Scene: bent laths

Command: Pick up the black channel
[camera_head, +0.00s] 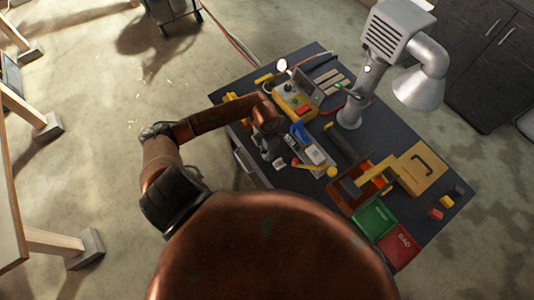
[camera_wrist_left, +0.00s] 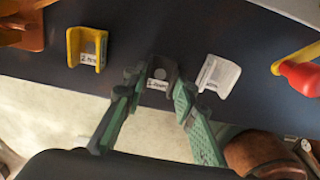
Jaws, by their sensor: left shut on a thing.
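The black channel (camera_wrist_left: 161,66), a dark U-shaped piece with a white label, stands at the edge of the dark bench top in the left wrist view. My left gripper (camera_wrist_left: 158,83) has its two green fingers on either side of it and is shut on it. Whether it is clear of the bench top cannot be told. In the head view my left gripper (camera_head: 277,158) is over the bench's near left edge, and the channel cannot be made out there. My right gripper is not in view.
A yellow channel (camera_wrist_left: 87,47) stands left of the black one and a white channel (camera_wrist_left: 217,75) right of it, both close by. On the bench are a yellow control box (camera_head: 294,101), a silver lamp (camera_head: 385,40), a green tray (camera_head: 374,219) and a red tray (camera_head: 398,243).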

